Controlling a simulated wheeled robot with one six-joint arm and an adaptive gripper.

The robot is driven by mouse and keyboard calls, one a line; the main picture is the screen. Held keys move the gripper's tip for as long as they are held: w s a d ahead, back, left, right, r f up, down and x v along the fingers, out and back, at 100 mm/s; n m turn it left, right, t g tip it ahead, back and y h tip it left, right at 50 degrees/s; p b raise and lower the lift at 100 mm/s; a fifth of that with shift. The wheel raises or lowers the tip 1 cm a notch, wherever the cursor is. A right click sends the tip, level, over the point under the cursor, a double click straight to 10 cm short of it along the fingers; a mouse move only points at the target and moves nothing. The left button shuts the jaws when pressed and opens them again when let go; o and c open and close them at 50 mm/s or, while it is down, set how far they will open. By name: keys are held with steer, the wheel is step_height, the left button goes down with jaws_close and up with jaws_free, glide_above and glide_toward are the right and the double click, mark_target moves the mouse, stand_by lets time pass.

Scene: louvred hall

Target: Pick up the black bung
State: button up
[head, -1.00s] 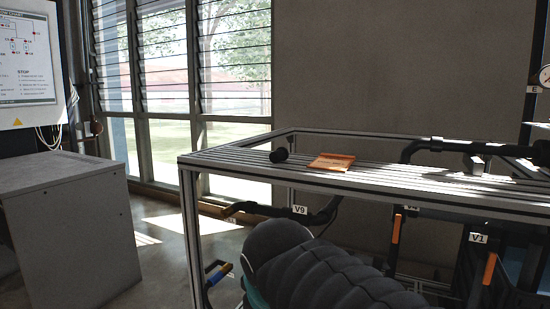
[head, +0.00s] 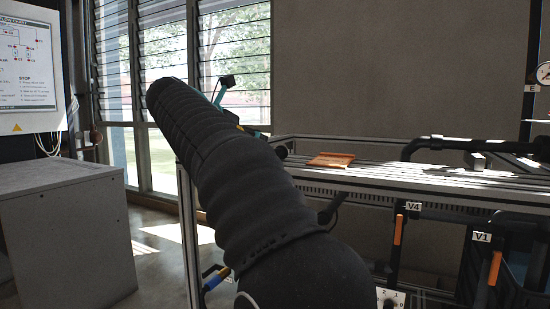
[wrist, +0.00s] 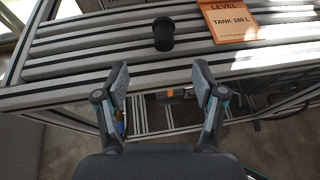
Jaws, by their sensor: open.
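The black bung (wrist: 163,34) stands on the slatted metal bench top (wrist: 75,47) in the wrist view, just beyond my fingertips and roughly centred between them. In the head view a small part of the bung (head: 281,152) shows behind my raised arm. My gripper (wrist: 160,78) is open and empty, its two fingers apart over the bench's front edge. It does not touch the bung. In the head view my gripper is mostly hidden behind the arm.
Black piping (head: 440,144) and a small grey block (head: 477,161) are farther right on the bench. The bench left of the bung is clear.

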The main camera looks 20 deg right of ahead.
mark_target(276, 149)
steer(key=b+x, duration=0.1)
steer(key=x, duration=0.7)
steer(key=shift+s+d+r+b+x, duration=0.1)
steer(key=shift+b+x, duration=0.15)
steer(key=shift+x, duration=0.65)
steer(key=shift+s+d+r+b+x, duration=0.1)
steer(key=shift+b+x, duration=0.2)
steer(key=shift+x, duration=0.65)
steer(key=shift+s+d+r+b+x, duration=0.1)
steer(key=shift+b+x, duration=0.15)
steer(key=shift+x, duration=0.65)
steer(key=c, duration=1.1)
